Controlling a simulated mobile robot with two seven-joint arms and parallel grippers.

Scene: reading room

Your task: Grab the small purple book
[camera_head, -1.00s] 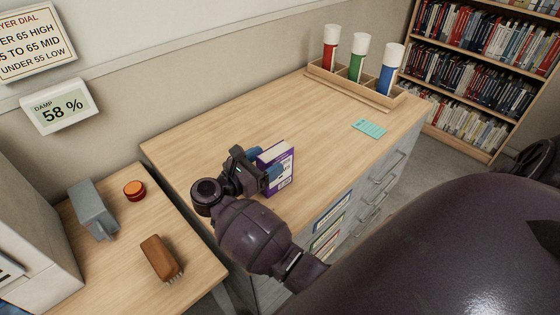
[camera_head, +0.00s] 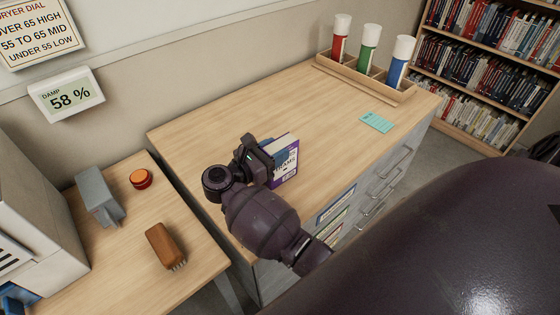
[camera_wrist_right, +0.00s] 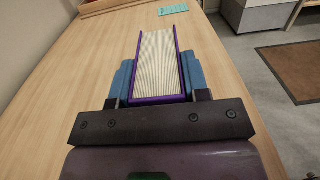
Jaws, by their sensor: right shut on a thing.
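The small purple book (camera_head: 285,158) stands upright on the wooden cabinet top (camera_head: 225,125), near its front edge, in the head view. In the right wrist view the book (camera_wrist_right: 158,62) shows its pale page edges between purple covers. My right gripper (camera_head: 270,160) is shut on the book, with one blue finger pad against each cover in the right wrist view (camera_wrist_right: 157,82). I cannot tell whether the book touches the cabinet top. My left gripper is not in view.
A wooden rack (camera_head: 365,82) with red, green and blue tubes stands at the back right. A teal card (camera_head: 377,122) lies near the front edge. On the lower left desk are a grey device (camera_head: 98,195), an orange button (camera_head: 141,179) and a brown brush (camera_head: 164,245).

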